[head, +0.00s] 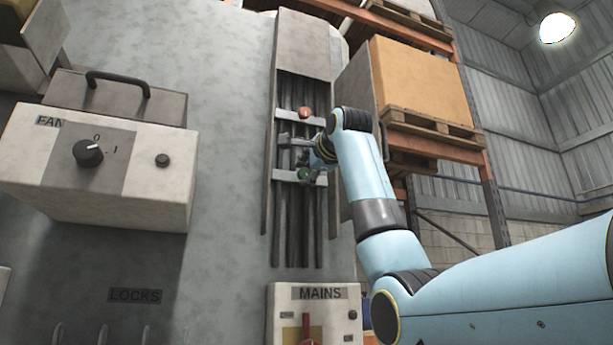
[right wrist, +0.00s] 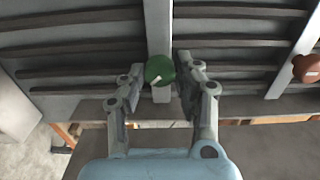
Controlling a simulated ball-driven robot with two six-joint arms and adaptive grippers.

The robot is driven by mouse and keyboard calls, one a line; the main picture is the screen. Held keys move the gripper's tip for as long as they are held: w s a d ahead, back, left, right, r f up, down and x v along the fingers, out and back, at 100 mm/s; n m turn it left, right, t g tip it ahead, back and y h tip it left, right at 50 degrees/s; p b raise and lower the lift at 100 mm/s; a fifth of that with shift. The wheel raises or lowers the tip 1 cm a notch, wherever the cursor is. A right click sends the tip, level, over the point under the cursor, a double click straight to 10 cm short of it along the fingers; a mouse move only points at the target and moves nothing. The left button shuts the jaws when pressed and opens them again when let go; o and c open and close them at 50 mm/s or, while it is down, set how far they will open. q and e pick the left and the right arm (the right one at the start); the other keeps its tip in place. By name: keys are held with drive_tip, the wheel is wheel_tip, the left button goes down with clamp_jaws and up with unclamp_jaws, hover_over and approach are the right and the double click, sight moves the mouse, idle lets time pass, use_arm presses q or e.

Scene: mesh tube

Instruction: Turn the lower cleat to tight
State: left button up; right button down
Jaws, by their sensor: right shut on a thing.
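The lower cleat is a green knob (head: 304,174) on a pale cross bar in the cable channel. In the right wrist view the green knob (right wrist: 159,70) carries a short white mark lying on a slant. My right gripper (head: 314,163) is at this knob, and in the wrist view its fingers (right wrist: 160,88) stand on either side of it, shut on it. The upper cleat is an orange-red knob (head: 306,113) on a higher bar; it also shows at the right edge of the wrist view (right wrist: 306,68). My left gripper is not in view.
The channel (head: 268,190) holds several dark vertical cables. A FAN box (head: 130,180) with a dial stands to the left, and a MAINS box (head: 345,318) with a red handle sits below. Shelving with a pallet and orange box (head: 420,85) is behind on the right.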

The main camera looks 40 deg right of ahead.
drive_tip(key=m+b, duration=0.1)
drive_tip(key=m, duration=0.3)
drive_tip(key=shift+f+m+b, duration=0.1)
drive_tip(key=shift+m+b, duration=0.2)
drive_tip(key=m+b, duration=0.1)
drive_tip(key=m, duration=0.3)
drive_tip(key=shift+m, duration=0.3)
drive_tip(key=c, duration=0.9)
unclamp_jaws()
drive_tip(key=shift+c, duration=0.2)
drive_tip(key=shift+s, duration=0.1)
drive_tip(key=v, duration=1.1)
drive_tip(key=shift+s, duration=0.4)
